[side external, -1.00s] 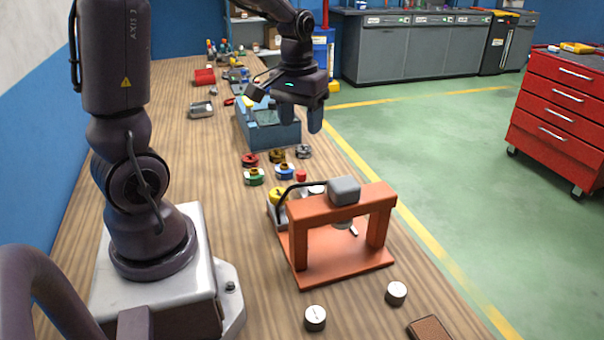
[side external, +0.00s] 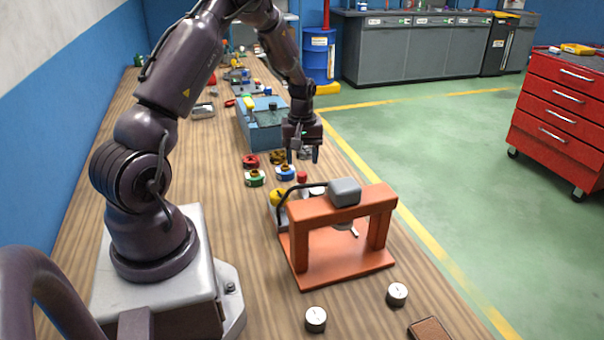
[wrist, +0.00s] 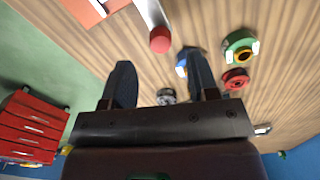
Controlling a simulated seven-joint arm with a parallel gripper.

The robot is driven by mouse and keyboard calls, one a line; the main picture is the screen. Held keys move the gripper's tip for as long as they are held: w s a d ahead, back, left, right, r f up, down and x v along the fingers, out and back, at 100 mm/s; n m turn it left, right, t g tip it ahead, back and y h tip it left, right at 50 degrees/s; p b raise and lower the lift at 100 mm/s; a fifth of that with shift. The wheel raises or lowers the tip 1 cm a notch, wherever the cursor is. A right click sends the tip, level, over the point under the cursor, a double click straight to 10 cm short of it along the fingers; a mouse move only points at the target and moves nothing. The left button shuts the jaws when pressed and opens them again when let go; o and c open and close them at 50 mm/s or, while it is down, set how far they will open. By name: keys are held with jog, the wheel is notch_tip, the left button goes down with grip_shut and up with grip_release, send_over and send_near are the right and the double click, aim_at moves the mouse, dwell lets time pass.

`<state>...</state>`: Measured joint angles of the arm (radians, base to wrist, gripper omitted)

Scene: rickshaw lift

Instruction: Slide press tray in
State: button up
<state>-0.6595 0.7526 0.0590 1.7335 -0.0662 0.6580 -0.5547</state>
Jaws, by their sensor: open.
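The orange press (side external: 300,240) stands on its flat base plate on the bench, with a grey block (side external: 345,191) on top. A red knob (side external: 301,177) sticks up behind the press. In the wrist view the red knob (wrist: 160,39) sits at the end of a pale metal bar (wrist: 150,12) that runs toward the orange press (wrist: 92,8); this looks like the tray's handle. The tray's body is mostly hidden by the press frame. My gripper (side external: 303,155) is open and empty, pointing down, above and behind the red knob. Its two fingers (wrist: 162,80) are apart.
Two white-topped gauges (side external: 316,319) and a brown block (side external: 430,329) lie in front of the press.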

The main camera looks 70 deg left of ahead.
aim_at(302, 174)
jog(key=shift+f, duration=2.7)
